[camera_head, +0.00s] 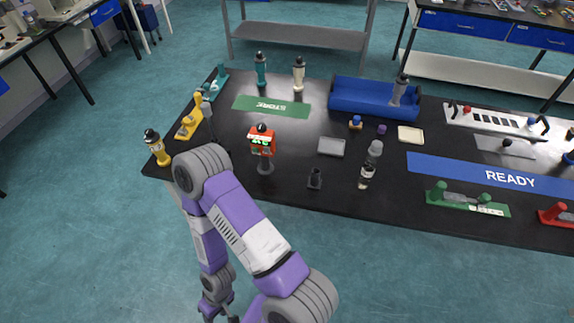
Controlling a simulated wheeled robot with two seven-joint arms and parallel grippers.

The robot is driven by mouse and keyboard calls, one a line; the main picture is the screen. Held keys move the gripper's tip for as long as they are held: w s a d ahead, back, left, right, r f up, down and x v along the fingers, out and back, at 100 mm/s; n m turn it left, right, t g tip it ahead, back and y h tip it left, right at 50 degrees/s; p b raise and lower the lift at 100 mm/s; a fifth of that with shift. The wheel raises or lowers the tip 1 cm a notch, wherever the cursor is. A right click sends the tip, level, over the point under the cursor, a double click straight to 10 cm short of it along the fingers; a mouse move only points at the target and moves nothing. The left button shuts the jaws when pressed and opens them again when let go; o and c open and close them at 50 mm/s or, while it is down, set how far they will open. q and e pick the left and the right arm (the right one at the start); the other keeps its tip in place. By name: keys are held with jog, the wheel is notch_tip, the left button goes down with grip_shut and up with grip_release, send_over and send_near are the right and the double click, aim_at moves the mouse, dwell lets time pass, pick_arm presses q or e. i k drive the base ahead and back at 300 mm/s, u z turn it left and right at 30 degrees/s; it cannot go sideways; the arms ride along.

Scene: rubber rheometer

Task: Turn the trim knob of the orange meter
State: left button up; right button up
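The orange meter (262,144) stands upright on a grey round foot near the front left of the black table. It has a lit green display on its face and a dark rounded knob (262,128) on top. A purple and grey arm, which looks like my left, rises from the bottom edge, bends just left of the meter and folds back down. Its gripper (219,316) is low at the bottom edge, partly cut off and well away from the meter. Whether its fingers are apart is unclear. My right gripper is out of view.
Behind lie a green mat (271,106) and blue bin (362,101).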

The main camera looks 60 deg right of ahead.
aim_at(261, 127)
jog(key=z, duration=1.5)
